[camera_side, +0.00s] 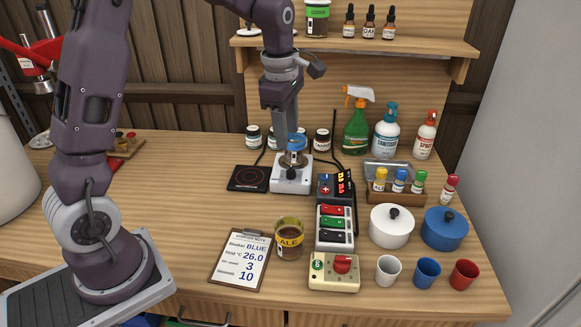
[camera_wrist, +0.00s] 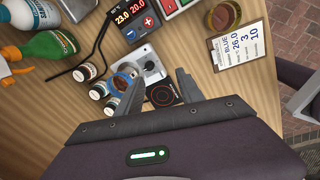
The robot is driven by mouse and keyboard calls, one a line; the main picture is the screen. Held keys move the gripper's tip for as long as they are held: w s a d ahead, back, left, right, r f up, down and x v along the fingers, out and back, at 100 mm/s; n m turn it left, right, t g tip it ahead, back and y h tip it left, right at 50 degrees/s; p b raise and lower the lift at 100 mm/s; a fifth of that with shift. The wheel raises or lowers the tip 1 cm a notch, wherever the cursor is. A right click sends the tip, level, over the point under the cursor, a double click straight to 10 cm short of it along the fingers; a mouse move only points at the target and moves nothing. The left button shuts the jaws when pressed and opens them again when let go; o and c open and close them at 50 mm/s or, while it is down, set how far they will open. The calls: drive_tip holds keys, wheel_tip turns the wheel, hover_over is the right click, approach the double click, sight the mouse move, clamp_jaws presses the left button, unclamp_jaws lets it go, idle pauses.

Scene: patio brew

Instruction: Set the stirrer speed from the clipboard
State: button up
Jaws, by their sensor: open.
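The clipboard (camera_side: 240,262) lies on the table front and reads Beaker BLUE, °C 26.0, 3 and 10. It also shows in the wrist view (camera_wrist: 240,45). The stirrer (camera_side: 291,183) is a white box with a black knob (camera_side: 291,173) on its front. A blue-banded beaker (camera_side: 296,143) stands on it, partly behind my gripper. In the wrist view my gripper (camera_wrist: 158,76) is open, pointing down at the stirrer, with its fingers either side of the knob (camera_wrist: 151,67). I cannot tell whether they touch it. The knob's setting is too small to read.
A dark hot plate (camera_side: 248,178) sits left of the stirrer. A controller (camera_side: 336,186) with lit displays stands close right. Small jars (camera_side: 253,136) stand behind. An ALE glass (camera_side: 289,239), a timer-like box with a red knob (camera_side: 334,271), pots and cups fill the front right.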

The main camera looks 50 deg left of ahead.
sight(290, 168)
drive_tip(key=w+a+f+n, duration=0.1)
drive_tip(key=f+n, duration=0.1)
drive_tip(key=w+a+f+n, duration=0.1)
drive_tip(key=f, duration=0.1)
drive_tip(key=w+a+f+n+g, duration=0.1)
drive_tip(key=f+n, duration=0.1)
drive_tip(key=f, duration=0.1)
drive_tip(key=shift+w+a+f+n, duration=0.1)
drive_tip(key=shift+w+a+n, duration=0.1)
drive_tip(key=shift+w+n, duration=0.15)
wheel_tip(290, 168, down, 7)
drive_tip(key=shift+w+a+f, duration=0.1)
drive_tip(key=shift+w+a, duration=0.05)
clamp_jaws()
